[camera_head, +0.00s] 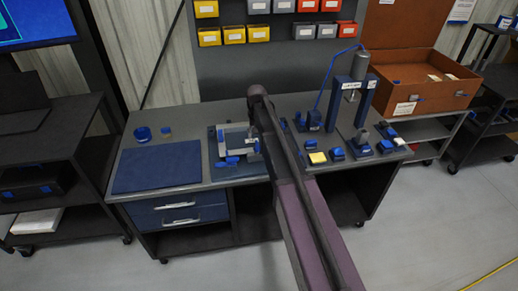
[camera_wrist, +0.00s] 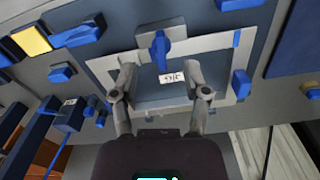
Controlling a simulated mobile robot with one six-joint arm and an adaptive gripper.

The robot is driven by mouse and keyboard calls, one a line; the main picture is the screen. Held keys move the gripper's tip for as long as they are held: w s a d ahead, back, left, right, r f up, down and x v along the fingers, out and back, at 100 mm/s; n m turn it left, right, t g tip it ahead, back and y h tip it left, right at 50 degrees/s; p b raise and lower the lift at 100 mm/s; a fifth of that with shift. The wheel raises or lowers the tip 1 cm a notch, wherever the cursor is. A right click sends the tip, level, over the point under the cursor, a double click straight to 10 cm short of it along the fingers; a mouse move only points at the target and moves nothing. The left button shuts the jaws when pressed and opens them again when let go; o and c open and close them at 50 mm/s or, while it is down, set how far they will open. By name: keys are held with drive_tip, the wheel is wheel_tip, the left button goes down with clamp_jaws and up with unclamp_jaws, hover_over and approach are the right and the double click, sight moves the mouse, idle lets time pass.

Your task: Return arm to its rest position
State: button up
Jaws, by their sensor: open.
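My gripper (camera_wrist: 160,82) is open in the wrist view, its two fingers spread with nothing between the tips. It is over a grey frame fixture (camera_wrist: 115,66) with a blue clamp handle (camera_wrist: 160,48) and a small white label (camera_wrist: 172,78). I cannot tell whether the fingers touch the fixture. In the head view, my arm reaches forward over the bench (camera_head: 205,118), and the fixture (camera_head: 237,135) is beside its far end. The gripper is mostly hidden there.
A blue mat (camera_head: 158,168) lies left of the fixture, with blue round containers (camera_head: 142,134) behind it. A blue press (camera_head: 363,100) and a yellow-topped block (camera_head: 317,158) are right of my arm. A brown open case (camera_head: 425,100) stands on a cart at right. Coloured bins (camera_head: 233,34) hang behind.

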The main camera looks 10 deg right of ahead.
drive_tip(key=shift+s, duration=0.1)
drive_tip(key=s+n, duration=0.2)
drive_tip(key=s, duration=2.7)
drive_tip(key=shift+d, duration=0.3)
